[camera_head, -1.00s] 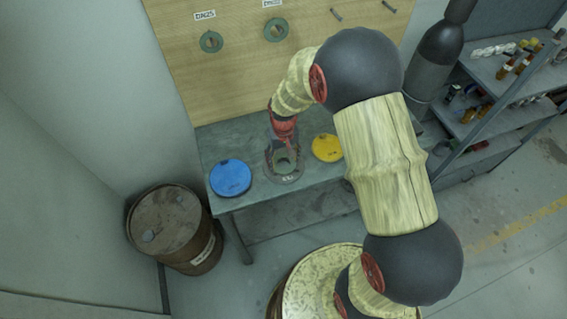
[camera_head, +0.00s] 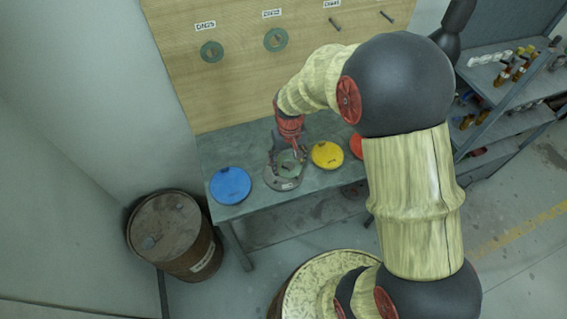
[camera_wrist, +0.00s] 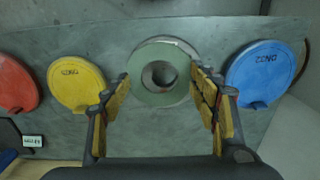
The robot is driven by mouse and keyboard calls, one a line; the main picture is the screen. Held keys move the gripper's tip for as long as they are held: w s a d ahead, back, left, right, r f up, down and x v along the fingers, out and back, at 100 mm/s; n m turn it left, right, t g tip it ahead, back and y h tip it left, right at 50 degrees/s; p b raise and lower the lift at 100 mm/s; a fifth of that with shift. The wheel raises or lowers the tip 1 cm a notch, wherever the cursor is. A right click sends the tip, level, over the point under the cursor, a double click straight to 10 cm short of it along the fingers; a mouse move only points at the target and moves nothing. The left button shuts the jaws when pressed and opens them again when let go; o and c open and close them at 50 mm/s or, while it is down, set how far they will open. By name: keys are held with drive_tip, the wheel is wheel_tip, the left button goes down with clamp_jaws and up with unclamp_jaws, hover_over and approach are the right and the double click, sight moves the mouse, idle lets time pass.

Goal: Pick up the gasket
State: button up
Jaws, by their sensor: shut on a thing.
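The gasket is a green ring (camera_head: 292,157) over a round grey disc (camera_head: 283,184) on the bench. In the wrist view the gasket (camera_wrist: 158,51) lies between the two fingers, with its hole facing the camera and the grey disc (camera_wrist: 188,50) behind it. My gripper (camera_head: 289,158) is shut on the gasket, its yellow-padded fingers at the ring's left and right sides in the wrist view (camera_wrist: 162,90). I cannot tell whether the gasket is clear of the disc.
A blue disc (camera_head: 230,186) lies left of the grey one; yellow (camera_head: 326,155) and red (camera_head: 356,146) discs lie right. Two green rings (camera_head: 211,51) (camera_head: 275,39) hang on the wooden board behind. A rusty barrel (camera_head: 172,235) stands front left, a shelf (camera_head: 500,90) at right.

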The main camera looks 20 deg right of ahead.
drive_tip(key=s+d+r, duration=0.2)
drive_tip(key=s+r, duration=0.4)
drive_tip(key=s, duration=0.4)
drive_tip(key=shift+s+d+p, duration=0.25)
drive_tip(key=shift+s+p, duration=0.05)
